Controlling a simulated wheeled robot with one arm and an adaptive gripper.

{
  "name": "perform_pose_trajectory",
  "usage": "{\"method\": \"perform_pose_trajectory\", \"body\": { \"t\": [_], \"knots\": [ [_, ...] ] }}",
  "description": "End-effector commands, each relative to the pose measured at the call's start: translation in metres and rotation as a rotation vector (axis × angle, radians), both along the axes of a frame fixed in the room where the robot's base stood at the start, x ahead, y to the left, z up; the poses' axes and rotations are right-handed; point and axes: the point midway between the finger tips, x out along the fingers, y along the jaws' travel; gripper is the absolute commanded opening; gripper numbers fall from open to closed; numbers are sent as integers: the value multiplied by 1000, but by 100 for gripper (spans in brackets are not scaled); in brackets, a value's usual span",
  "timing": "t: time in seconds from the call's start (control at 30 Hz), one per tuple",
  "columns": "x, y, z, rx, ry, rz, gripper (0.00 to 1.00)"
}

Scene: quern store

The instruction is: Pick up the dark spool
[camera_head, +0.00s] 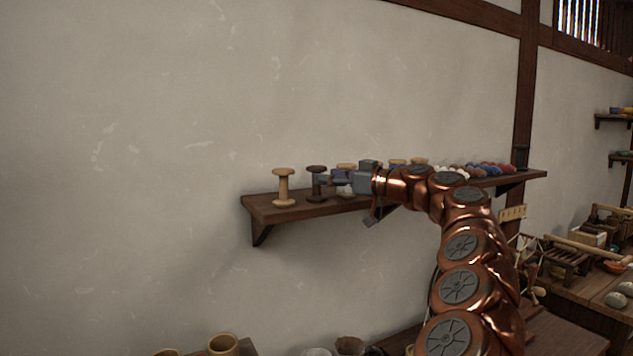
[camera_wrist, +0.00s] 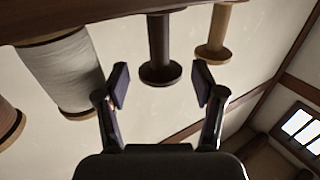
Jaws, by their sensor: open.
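The dark spool (camera_head: 316,185) stands upright on the wall shelf (camera_head: 300,209), second from its left end. In the wrist view, where the shelf appears along the top, the dark spool (camera_wrist: 159,45) shows upside down. My gripper (camera_head: 330,184) reaches in from the right at shelf height, its jaws close to the dark spool. In the wrist view my gripper (camera_wrist: 161,84) is open and empty, with the spool lined up with the gap between the fingers. I cannot tell exactly how deep the spool is between them.
A pale wooden spool (camera_head: 284,188) stands left of the dark one. A spool wound with whitish thread (camera_wrist: 62,70) is on its other side, near one finger. Several more spools and coloured balls (camera_head: 490,168) line the shelf to the right. The wall behind is plain.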

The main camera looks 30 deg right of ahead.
Motion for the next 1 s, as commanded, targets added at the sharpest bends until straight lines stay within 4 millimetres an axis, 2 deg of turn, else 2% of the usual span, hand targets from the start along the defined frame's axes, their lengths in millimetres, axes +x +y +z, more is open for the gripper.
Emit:
{"method": "perform_pose_trajectory", "body": {
  "t": [0.23,0.5,0.9,1.0],
  "knots": [
    [30,15,3,-1,2,6,68],
    [34,16,1,0,0,3,68],
    [34,15,0,1,1,3,26],
    [34,16,0,1,1,3,19]
  ]
}}
